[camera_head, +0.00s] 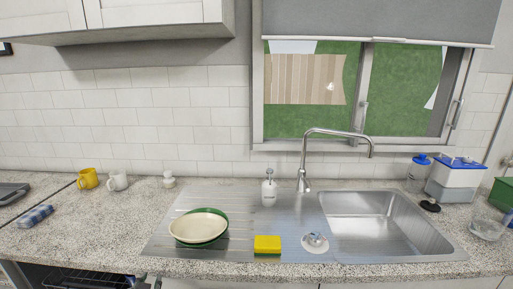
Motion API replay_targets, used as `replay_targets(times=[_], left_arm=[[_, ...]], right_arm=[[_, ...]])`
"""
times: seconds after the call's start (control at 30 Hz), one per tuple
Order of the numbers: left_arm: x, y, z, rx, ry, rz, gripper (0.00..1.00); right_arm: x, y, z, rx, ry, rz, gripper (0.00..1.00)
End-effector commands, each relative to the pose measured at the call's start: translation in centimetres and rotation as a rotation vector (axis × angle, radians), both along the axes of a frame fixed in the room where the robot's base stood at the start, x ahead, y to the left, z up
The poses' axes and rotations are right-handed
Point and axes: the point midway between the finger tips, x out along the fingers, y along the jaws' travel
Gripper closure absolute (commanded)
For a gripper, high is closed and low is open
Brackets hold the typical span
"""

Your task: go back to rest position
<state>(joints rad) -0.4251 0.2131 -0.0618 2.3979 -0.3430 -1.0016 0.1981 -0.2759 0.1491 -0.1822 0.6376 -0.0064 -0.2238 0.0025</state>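Neither of my grippers shows in the head view, and no part of my arms can be seen. The view looks onto a speckled kitchen counter (95,238) with a steel sink (385,225) at the right. A cream and green bowl or plate stack (199,226) sits on the ribbed drainboard (163,242). A yellow sponge (267,243) lies at the drainboard's front edge.
A tall faucet (304,160) and a soap dispenser (269,190) rise behind the sponge. Yellow and white mugs (88,179) (118,181) stand at the back left. A blue-lidded container (455,180) and a glass bowl (486,229) are at the right. The left front counter is mostly clear.

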Motion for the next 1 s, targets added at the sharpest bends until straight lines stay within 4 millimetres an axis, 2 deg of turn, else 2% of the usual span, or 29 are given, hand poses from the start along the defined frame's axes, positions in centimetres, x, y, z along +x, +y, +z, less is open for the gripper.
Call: replay_targets(times=[0.2, 0.4, 0.8, 0.97, 1.0], left_arm=[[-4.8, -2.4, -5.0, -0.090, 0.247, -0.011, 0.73], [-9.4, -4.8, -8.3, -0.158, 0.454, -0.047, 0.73], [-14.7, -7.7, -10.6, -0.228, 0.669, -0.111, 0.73], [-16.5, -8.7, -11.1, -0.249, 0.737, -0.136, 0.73], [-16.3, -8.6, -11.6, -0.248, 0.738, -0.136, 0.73]], right_arm=[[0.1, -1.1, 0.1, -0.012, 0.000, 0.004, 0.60], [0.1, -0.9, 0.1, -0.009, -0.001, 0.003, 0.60], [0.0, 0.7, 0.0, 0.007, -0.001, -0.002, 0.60], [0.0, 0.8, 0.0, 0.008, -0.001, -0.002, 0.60], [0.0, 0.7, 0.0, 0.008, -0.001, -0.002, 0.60]])
